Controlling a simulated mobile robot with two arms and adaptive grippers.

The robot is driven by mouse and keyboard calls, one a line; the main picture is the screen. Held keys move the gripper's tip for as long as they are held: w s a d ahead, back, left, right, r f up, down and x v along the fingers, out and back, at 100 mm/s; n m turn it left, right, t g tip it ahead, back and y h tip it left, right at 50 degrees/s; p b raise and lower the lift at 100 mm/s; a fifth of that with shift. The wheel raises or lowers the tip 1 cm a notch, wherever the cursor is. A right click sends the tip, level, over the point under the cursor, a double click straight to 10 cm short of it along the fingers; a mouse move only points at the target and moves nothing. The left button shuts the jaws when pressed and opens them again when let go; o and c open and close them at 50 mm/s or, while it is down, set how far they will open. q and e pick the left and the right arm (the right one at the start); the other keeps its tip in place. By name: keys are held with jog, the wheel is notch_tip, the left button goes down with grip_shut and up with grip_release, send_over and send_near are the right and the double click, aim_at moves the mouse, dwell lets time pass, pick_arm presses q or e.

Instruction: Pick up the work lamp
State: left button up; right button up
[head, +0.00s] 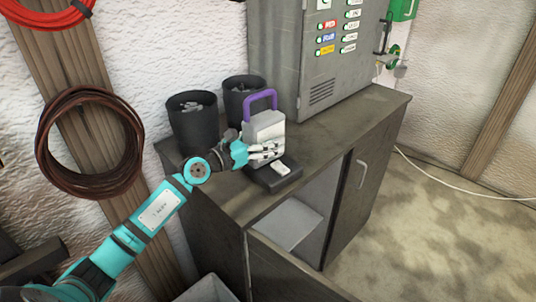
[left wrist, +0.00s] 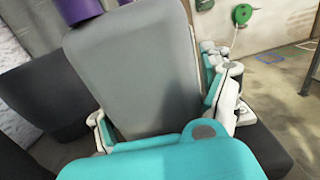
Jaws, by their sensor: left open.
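The work lamp (head: 264,130) is a light grey block with a purple carrying handle (head: 260,98). It stands upright on a dark base on top of the cabinet. My left gripper (head: 268,151) is open at the lamp's near side, its fingers spread across the body. In the left wrist view the lamp's grey face (left wrist: 135,75) lies between the two open fingers, with the purple handle cut off at the top edge. Whether the fingers touch the lamp, I cannot tell. My right gripper is not in view.
Two dark bins (head: 192,122) stand behind and left of the lamp, close to my gripper. A grey electrical box (head: 325,75) stands at the back of the cabinet top (head: 345,125). A cabinet door (head: 285,275) hangs open below. The cabinet top's right part is clear.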

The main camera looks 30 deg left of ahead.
pick_arm(q)
jog(key=shift+s+a, duration=0.1)
jog(key=c, duration=1.7)
jog(key=shift+r, duration=0.3)
grip_shut()
jog(key=shift+r, duration=0.1)
